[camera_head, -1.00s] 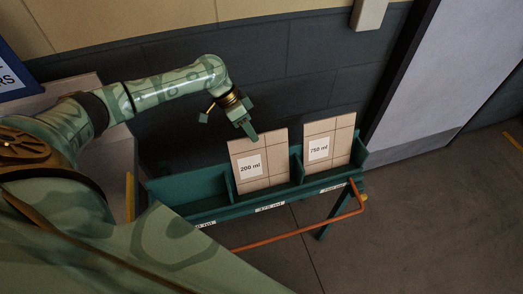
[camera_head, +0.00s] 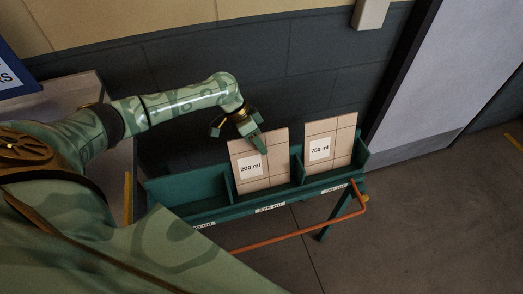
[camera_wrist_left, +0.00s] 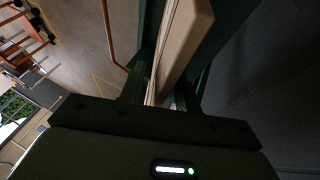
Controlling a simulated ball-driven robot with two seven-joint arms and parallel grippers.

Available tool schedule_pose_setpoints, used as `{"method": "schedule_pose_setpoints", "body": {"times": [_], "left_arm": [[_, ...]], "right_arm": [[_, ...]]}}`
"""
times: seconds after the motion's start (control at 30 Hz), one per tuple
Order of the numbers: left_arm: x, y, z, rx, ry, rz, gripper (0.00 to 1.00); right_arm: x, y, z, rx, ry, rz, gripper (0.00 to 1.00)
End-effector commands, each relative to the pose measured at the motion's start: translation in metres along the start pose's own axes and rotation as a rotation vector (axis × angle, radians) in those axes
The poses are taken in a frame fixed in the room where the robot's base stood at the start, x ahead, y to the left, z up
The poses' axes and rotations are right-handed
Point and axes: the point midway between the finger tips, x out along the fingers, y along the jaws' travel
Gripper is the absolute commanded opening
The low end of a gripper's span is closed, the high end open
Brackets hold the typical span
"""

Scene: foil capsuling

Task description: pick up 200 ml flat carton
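The 200 ml flat carton (camera_head: 262,172), a tan panel with a white "200 ml" label, stands leaning back in the middle compartment of the green rack (camera_head: 190,190). My left gripper (camera_head: 252,140) is at its top edge, one finger in front of the panel and the other hidden behind it. In the left wrist view the carton (camera_wrist_left: 186,45) runs between the two fingers (camera_wrist_left: 160,90). They look open, with small gaps beside the panel. My right gripper is not in view.
A 750 ml flat carton (camera_head: 324,158) stands in the rack's right compartment. The left compartment looks empty. An orange rail (camera_head: 300,228) runs along the rack's front. A dark wall (camera_head: 300,80) is close behind. Open floor lies to the right.

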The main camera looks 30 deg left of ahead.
Motion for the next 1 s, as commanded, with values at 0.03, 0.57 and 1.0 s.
{"method": "schedule_pose_setpoints", "body": {"times": [0.03,0.57,1.0], "left_arm": [[0.0004,0.0,0.0002,-0.001,0.0,0.0,0.33],[0.0013,-0.0008,0.0008,0.0,0.0,-0.001,0.0],[-0.0079,0.0016,-0.0029,0.001,0.0,-0.003,0.0]], "right_arm": [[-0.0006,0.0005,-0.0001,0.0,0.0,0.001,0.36],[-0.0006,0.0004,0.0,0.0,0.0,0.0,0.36],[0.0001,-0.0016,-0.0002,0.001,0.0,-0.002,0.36]]}}
